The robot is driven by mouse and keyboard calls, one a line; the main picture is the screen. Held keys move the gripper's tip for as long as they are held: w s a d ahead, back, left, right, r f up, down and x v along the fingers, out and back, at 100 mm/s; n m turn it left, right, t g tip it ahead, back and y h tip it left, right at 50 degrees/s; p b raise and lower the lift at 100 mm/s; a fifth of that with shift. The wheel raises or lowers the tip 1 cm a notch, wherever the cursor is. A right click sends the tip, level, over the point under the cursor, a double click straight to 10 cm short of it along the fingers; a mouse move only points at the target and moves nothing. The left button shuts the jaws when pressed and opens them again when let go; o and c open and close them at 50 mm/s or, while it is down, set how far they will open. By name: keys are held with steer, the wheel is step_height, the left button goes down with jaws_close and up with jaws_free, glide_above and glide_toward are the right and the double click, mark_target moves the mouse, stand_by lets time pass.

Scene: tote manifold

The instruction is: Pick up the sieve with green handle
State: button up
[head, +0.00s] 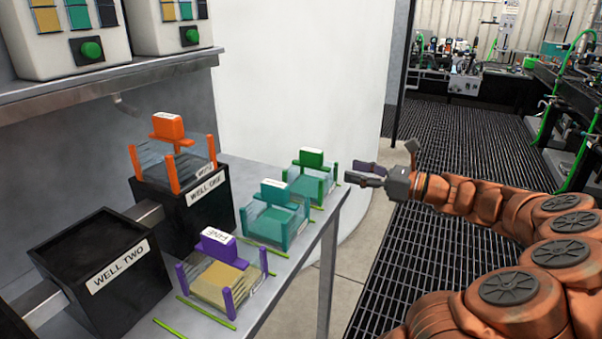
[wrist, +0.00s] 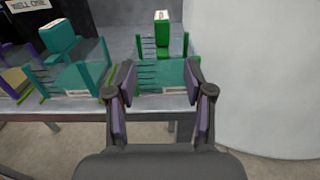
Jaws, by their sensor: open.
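The sieve with green handle (head: 311,175) stands upright at the far right end of the grey bench in the head view. It has a green upright handle, green corner posts and clear sides. In the wrist view the same green-handled sieve (wrist: 163,62) is straight ahead, beyond the fingertips. My gripper (head: 378,160) is open and empty, just off the bench edge to the right of that sieve. In the wrist view my gripper (wrist: 160,85) has its two fingers spread, pointing at the sieve's near side. I see no contact with it.
A teal sieve (head: 274,215) stands beside the green one, then a purple one (head: 220,276). An orange sieve (head: 173,158) sits on the WELL ONE box (head: 207,213). The WELL TWO box (head: 105,284) is nearer. A white curved wall (head: 300,70) rises behind.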

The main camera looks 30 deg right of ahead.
mark_target(322, 164)
steer(key=b+x, duration=0.3)
steer(key=x, duration=0.9)
steer(key=shift+w, duration=0.25)
jaws_close()
stand_by(0.5)
